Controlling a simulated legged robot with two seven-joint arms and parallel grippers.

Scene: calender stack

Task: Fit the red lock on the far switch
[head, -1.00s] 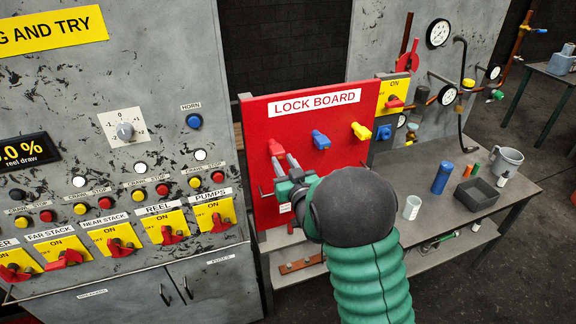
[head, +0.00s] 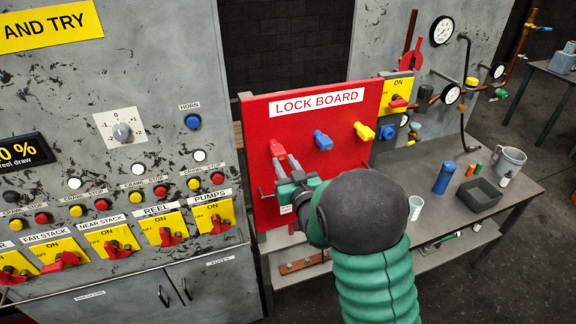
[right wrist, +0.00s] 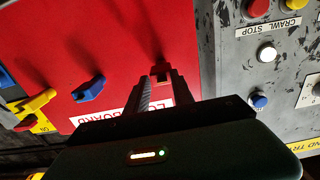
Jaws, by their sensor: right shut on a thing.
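The red lock (head: 277,148) is on the left part of the red lock board (head: 340,125). My right gripper (head: 287,165) reaches in front of the board with its two fingers closed on the lock. In the right wrist view the lock (right wrist: 159,73) shows dark between the fingertips (right wrist: 159,84), against the board. The far switch (head: 62,262), under the FAR STACK label, is a red handle on a yellow plate at lower left. My left gripper is out of view.
A blue lock (head: 322,140) and a yellow lock (head: 364,131) hang to the right on the board. More yellow switch plates stand in a row: near stack (head: 112,243), reel (head: 163,227) and pumps (head: 214,217). A grey bench (head: 440,215) with a cup, bottle and tray is at right.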

